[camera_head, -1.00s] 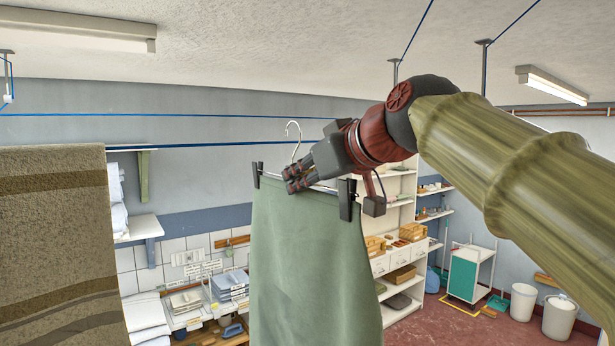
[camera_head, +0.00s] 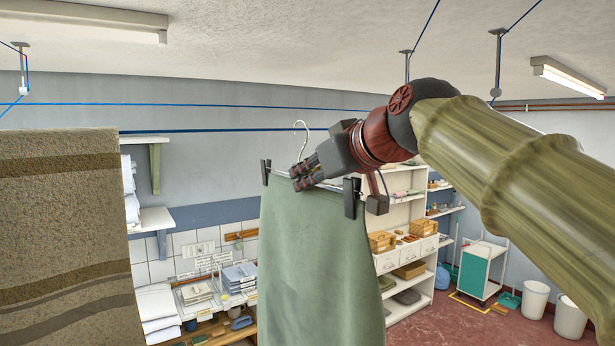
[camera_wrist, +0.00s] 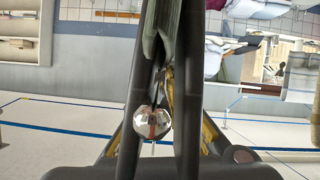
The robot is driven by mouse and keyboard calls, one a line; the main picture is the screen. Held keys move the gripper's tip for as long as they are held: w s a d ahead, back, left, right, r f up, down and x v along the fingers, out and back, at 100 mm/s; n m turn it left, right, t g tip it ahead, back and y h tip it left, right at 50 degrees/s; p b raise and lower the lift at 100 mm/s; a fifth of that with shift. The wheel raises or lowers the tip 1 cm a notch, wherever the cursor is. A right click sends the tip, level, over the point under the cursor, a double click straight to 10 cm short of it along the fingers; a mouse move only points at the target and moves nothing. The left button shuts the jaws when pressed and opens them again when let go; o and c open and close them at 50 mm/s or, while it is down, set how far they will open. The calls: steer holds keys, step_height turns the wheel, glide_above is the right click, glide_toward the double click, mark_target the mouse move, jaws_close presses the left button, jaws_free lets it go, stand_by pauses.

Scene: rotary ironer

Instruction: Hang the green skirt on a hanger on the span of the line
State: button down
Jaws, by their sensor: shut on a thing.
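The green skirt (camera_head: 315,265) hangs upright from a clip hanger (camera_head: 327,187) with two dark clips and a metal hook (camera_head: 301,139) that points up. My gripper (camera_head: 302,178) is shut on the hanger's bar between the clips. In the wrist view the fingers close around the hanger (camera_wrist: 152,122), and a strip of green cloth (camera_wrist: 162,30) shows beyond. The blue line (camera_head: 210,105) runs across behind the hanger. A second, lower blue span (camera_head: 225,130) is near the hook's height in the picture. I cannot tell the hook's distance from either span; it does not appear hung on one.
A brown striped blanket (camera_head: 60,230) hangs at the left. Line brackets (camera_head: 497,62) come down from the ceiling. White shelves (camera_head: 405,212), a green cart (camera_head: 480,268) and bins (camera_head: 535,298) stand behind at the right.

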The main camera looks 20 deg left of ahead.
steer(key=shift+f+b, duration=0.35)
steer(key=shift+b, duration=0.05)
steer(key=c, duration=1.9)
jaws_free()
steer(key=shift+o, duration=0.7)
steer(key=shift+f, duration=0.1)
